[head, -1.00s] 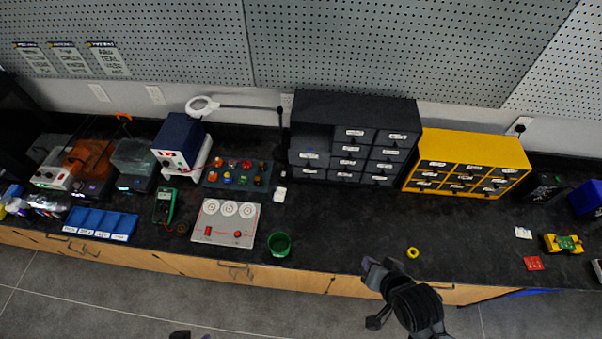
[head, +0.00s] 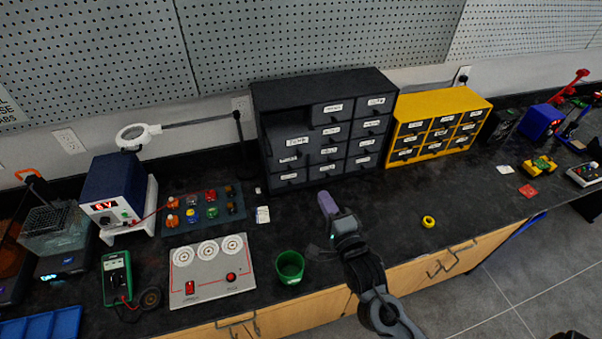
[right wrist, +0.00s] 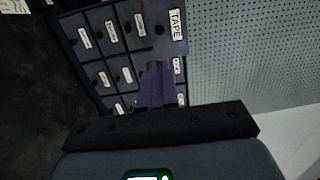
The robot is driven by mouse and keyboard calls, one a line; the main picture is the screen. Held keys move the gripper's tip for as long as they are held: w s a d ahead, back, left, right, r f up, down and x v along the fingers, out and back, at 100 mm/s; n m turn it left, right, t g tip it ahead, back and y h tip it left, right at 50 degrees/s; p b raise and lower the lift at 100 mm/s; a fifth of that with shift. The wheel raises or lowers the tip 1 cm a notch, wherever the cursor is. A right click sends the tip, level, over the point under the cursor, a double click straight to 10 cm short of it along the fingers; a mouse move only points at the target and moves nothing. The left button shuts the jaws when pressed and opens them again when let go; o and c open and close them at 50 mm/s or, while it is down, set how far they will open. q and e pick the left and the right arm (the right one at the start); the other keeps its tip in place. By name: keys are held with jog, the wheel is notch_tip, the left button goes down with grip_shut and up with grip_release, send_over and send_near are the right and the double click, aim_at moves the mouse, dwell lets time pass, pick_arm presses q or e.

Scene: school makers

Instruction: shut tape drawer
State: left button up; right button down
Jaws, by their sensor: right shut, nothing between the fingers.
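The tape drawer (head: 291,143) is at the upper left of the black drawer cabinet (head: 325,87) in the head view. It stands pulled out, with a dark gap above and behind its front. In the right wrist view its front (right wrist: 161,36) shows large with the label "TAPE". My right gripper (head: 326,199) is over the counter in front of the cabinet, apart from the drawer as far as I can tell. Its purple fingers (right wrist: 157,82) are shut with nothing between them, pointing toward the cabinet in the wrist view. My left gripper is not in view.
A green cup (head: 290,267) stands on the counter left of my right arm. A yellow ring (head: 428,222) lies to its right. A yellow drawer cabinet (head: 441,99) stands right of the black one. The counter before the black cabinet is mostly clear.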

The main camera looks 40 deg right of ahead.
jog(key=p, duration=0.1)
send_near(300, 156)
jog(key=x, duration=0.5)
jog(key=shift+w, duration=0.2)
jog(key=shift+w+d, duration=0.25)
jog(key=shift+w, duration=0.4)
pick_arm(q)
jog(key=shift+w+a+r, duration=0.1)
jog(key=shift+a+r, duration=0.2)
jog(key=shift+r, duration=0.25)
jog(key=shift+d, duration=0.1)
pick_arm(e)
jog(key=shift+w, duration=0.1)
